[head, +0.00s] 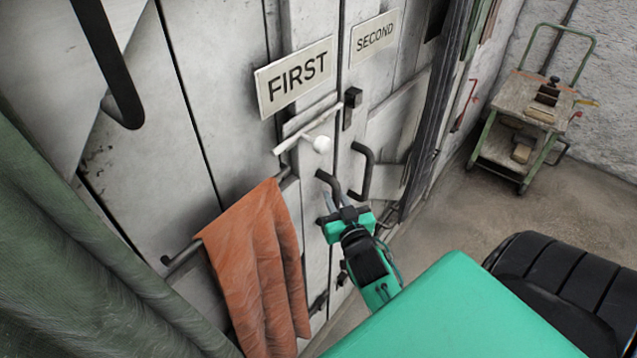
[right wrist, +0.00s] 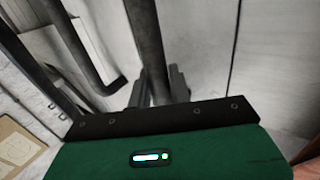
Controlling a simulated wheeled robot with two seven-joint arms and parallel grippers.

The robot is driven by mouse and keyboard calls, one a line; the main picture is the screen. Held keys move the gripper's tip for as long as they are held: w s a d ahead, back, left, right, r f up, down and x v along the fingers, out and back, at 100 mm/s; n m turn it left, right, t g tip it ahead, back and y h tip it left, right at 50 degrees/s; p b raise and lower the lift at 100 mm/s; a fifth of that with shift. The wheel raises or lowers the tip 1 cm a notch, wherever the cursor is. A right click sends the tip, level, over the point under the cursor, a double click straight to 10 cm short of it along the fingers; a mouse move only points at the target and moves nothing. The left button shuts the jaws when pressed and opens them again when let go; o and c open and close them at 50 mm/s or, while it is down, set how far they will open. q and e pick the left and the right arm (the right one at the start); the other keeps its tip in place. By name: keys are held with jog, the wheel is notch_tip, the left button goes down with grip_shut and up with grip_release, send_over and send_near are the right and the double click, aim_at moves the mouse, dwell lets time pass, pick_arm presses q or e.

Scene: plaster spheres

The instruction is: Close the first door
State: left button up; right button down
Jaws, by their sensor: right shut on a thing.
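The first door (head: 240,150) is a scuffed white panel with a FIRST sign (head: 293,77). It looks about in line with the second door (head: 392,125); I cannot tell whether a small gap is left at the seam. My right gripper (head: 332,200) is shut on a dark bar handle (head: 326,178) beside that seam, on the first door's side. In the right wrist view the handle (right wrist: 147,45) runs down between the fingers (right wrist: 160,88). My left gripper is out of view.
An orange cloth (head: 258,265) hangs from a rail on the door front. Another dark handle (head: 366,172) is just right of my gripper, under the SECOND sign (head: 375,36). A green-framed cart (head: 530,115) stands at the far right. Bare floor (head: 455,200) lies between.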

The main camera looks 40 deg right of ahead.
jog(key=shift+s+f, duration=0.3)
jog(key=shift+s, duration=0.4)
jog(key=shift+f, duration=0.1)
jog(key=shift+s, duration=0.1)
